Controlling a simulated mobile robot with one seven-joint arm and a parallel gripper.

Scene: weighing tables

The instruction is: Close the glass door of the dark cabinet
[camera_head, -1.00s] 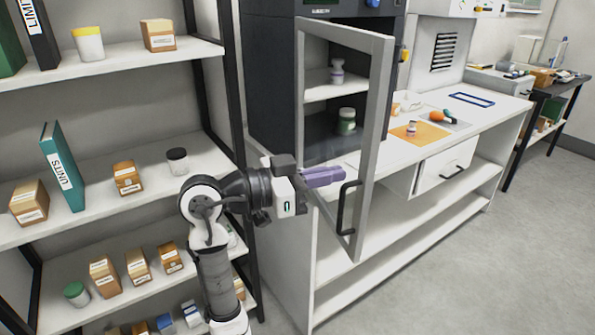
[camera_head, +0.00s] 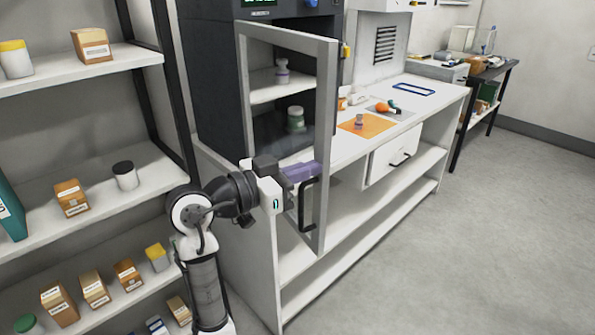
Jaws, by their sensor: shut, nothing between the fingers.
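The dark cabinet (camera_head: 212,85) stands on the white bench at the centre left. Its glass door (camera_head: 328,110) has a grey frame and a black handle (camera_head: 303,205), and it stands open, swung out toward me. Through the glass I see a small bottle on a shelf and a green jar (camera_head: 296,119) below it. My gripper (camera_head: 301,172) has purple fingers, shut and empty. It is at the lower part of the door, just above and left of the handle. The fingers look very close to the glass; I cannot tell whether they touch it.
A white bench (camera_head: 408,101) runs back to the right, with an orange mat (camera_head: 366,124), a blue frame and a drawer. A shelf rack (camera_head: 95,180) with boxes and jars stands at the left. The grey floor (camera_head: 450,260) at the right is clear.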

